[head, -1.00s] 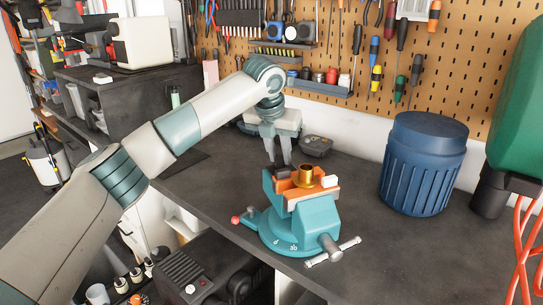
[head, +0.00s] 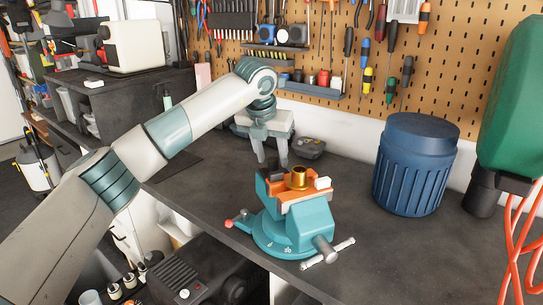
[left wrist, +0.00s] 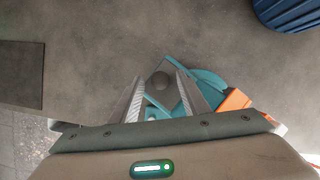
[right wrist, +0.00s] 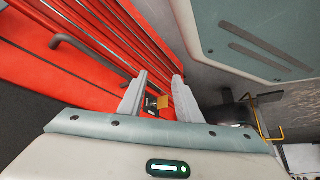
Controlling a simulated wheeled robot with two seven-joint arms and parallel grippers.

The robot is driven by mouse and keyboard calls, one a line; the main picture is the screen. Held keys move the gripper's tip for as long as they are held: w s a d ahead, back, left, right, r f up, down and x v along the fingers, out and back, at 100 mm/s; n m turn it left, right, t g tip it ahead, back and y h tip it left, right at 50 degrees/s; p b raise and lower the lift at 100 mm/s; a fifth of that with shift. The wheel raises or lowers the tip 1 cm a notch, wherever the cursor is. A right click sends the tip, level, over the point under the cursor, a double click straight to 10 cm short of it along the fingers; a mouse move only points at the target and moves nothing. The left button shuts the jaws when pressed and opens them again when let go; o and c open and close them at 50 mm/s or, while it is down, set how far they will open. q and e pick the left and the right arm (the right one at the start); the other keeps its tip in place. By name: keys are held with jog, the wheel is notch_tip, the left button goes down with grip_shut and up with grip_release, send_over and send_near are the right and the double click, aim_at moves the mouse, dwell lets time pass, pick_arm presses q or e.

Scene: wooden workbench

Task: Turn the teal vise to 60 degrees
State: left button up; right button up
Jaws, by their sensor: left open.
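The teal vise (head: 300,232) stands on the dark workbench near its front edge. Its orange-faced jaws hold an upright brass cylinder (head: 299,178). A red-tipped lever (head: 229,223) sticks out left of its round base, which carries white marks too small to read. My left gripper (head: 272,163) is open, pointing down just behind the vise, empty. In the left wrist view, part of the vise (left wrist: 205,88) shows between and right of the fingers. My right gripper (right wrist: 157,92) is open with nothing gripped, facing a red surface away from the vise.
A blue ribbed bin (head: 415,165) stands right of the vise, with a green object (head: 512,100) and orange cable beyond. A small dark box (head: 309,147) lies behind the vise. The bench left of the vise is clear.

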pick_arm(q)
jog(key=p+v, duration=0.3)
jog(key=v, duration=1.4)
pick_arm(e)
jog(key=s+d+f+g, duration=0.1)
jog(key=s+d, duration=0.1)
jog(key=s, duration=0.3)
jog(key=s+d+f+g+h, duration=0.1)
jog(key=s+d+f+g, duration=0.1)
jog(key=s, duration=0.3)
jog(key=shift+s+d, duration=0.25)
jog(key=shift+d, duration=0.1)
pick_arm(q)
jog(key=shift+a+r, duration=0.1)
jog(key=shift+a, duration=0.05)
jog(key=shift+s, duration=0.1)
